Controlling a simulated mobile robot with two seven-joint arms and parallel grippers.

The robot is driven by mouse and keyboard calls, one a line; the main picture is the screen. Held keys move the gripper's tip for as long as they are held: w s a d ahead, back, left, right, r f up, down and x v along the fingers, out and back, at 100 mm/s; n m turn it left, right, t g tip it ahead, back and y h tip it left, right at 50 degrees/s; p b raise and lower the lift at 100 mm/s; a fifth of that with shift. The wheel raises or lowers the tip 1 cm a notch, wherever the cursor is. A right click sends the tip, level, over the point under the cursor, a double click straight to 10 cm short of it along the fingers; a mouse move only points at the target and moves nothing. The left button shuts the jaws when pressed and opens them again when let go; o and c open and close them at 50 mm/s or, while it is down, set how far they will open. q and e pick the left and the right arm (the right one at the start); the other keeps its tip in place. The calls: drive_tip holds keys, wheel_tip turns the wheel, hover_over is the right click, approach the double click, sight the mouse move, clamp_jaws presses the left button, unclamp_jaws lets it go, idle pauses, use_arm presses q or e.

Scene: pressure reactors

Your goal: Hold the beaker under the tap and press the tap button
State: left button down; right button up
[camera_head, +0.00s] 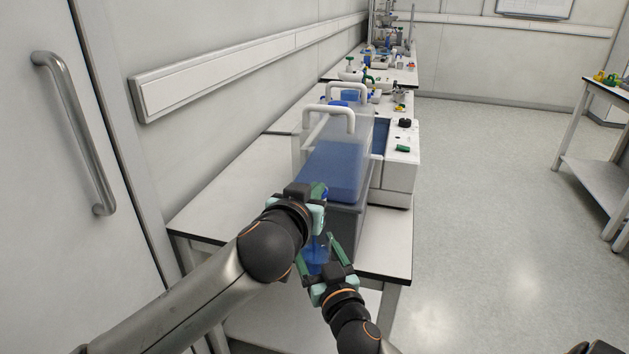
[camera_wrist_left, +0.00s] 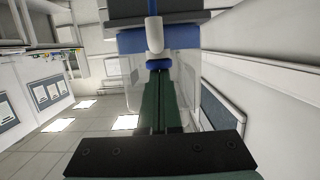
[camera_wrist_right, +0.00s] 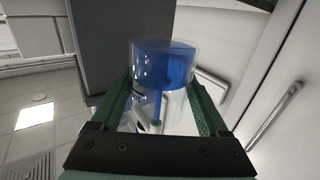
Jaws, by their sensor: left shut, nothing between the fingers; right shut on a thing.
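The clear beaker (camera_wrist_right: 150,75) fills the middle of the right wrist view, with blue liquid inside. My right gripper (camera_wrist_right: 160,108) is shut on it, one green finger on each side. In the head view the beaker (camera_head: 315,257) is upright below my left gripper (camera_head: 322,192), at the near end of the tank (camera_head: 340,172) of blue liquid. The tap (camera_wrist_left: 154,35), white with blue parts, shows in the left wrist view. My left gripper's closed, empty fingers (camera_wrist_left: 160,90) reach its blue end; contact is hard to tell. My left gripper hides most of the tap in the head view.
The tank stands on a white table (camera_head: 225,200) with bare room at its left. A white device (camera_head: 400,165) stands beside the tank at the right. A wall and a door with a metal handle (camera_head: 75,130) are close on the left. Open floor lies right.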

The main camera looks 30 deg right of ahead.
use_arm(q)
drive_tip(key=shift+w+a+f, duration=0.1)
drive_tip(key=shift+a+f, duration=0.05)
drive_tip(key=shift+f, duration=0.4)
wheel_tip(320, 180, up, 5)
drive_tip(key=shift+f, duration=0.1)
use_arm(e)
drive_tip(key=shift+w+f, duration=0.1)
use_arm(q)
drive_tip(key=v, duration=1)
drive_tip(key=shift+r, duration=0.25)
